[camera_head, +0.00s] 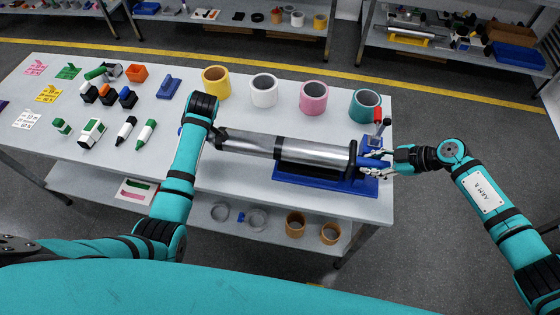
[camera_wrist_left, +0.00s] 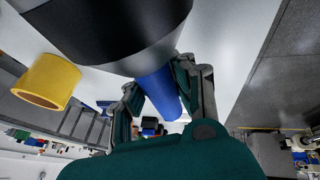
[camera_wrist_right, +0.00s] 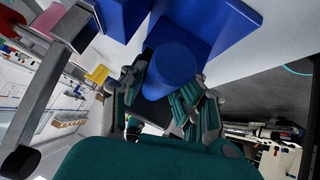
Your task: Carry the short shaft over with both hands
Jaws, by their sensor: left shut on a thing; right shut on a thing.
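The short shaft (camera_head: 247,144) is a silver cylinder with dark bands and blue ends, lying level along the table's front part. Its right part is over or in a blue fixture (camera_head: 325,180); I cannot tell whether it rests there. My right gripper (camera_head: 378,163) is shut on the shaft's right blue end, which shows between the fingers in the right wrist view (camera_wrist_right: 175,68). My left gripper (camera_wrist_left: 163,100) is shut on the left blue end (camera_wrist_left: 158,88); in the head view my own arm mostly hides this grip.
A red-knobbed lever (camera_head: 379,120) stands behind the shaft's right end. Yellow (camera_head: 216,82), white (camera_head: 263,90), pink (camera_head: 313,97) and teal (camera_head: 365,105) rings line the table's back. Markers, bottles and small blocks (camera_head: 110,95) crowd the left. The table (camera_head: 235,180) is bare in front of the shaft.

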